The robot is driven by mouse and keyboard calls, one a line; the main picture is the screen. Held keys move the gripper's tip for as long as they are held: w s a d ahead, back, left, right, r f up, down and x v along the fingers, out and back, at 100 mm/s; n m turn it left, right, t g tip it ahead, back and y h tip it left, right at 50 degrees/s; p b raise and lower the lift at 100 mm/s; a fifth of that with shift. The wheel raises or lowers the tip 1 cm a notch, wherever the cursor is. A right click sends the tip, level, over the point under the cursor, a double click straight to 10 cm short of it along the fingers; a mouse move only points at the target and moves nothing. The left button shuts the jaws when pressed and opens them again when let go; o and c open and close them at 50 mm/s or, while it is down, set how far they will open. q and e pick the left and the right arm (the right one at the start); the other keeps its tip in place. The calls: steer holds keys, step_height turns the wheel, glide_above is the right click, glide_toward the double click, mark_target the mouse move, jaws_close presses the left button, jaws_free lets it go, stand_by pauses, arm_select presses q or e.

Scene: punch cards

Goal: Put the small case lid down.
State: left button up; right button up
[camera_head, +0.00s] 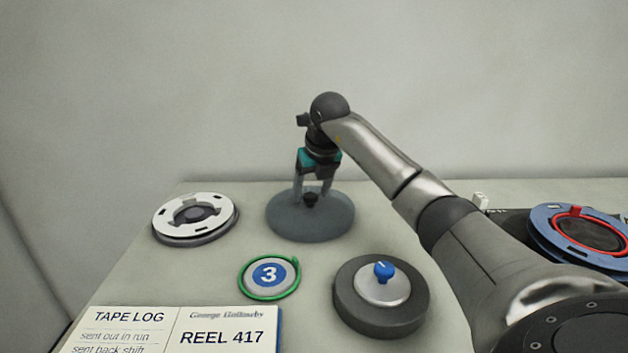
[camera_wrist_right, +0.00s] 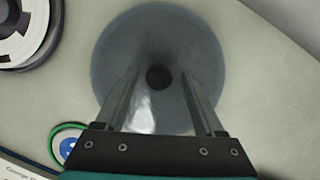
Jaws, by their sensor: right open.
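The small case lid is a grey-blue translucent disc (camera_head: 325,226) with a dark knob (camera_head: 310,199) at its middle. It lies on the table at the back centre. My right gripper (camera_head: 312,200) is above the lid, with its fingers on either side of the knob. In the right wrist view the fingers (camera_wrist_right: 160,80) are apart, with a gap between each of them and the knob (camera_wrist_right: 159,77). The lid (camera_wrist_right: 112,62) fills the middle of that view. My left gripper is not in view.
A white reel (camera_head: 165,217) lies left of the lid. In front are a green-ringed disc marked 3 (camera_head: 268,275), a dark round case with a blue knob (camera_head: 350,310) and a tape log card (camera_head: 180,335). A blue reel (camera_head: 545,222) is at right, beyond my arm.

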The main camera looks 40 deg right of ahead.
steer(key=shift+s+r, duration=0.1)
steer(key=shift+r, duration=0.4)
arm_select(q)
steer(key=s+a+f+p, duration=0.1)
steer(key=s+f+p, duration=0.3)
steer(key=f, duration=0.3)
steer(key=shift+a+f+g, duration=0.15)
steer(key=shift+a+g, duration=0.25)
arm_select(e)
steer(key=v, duration=1.1)
steer(key=shift+s, duration=0.15)
steer(key=shift+f, duration=0.1)
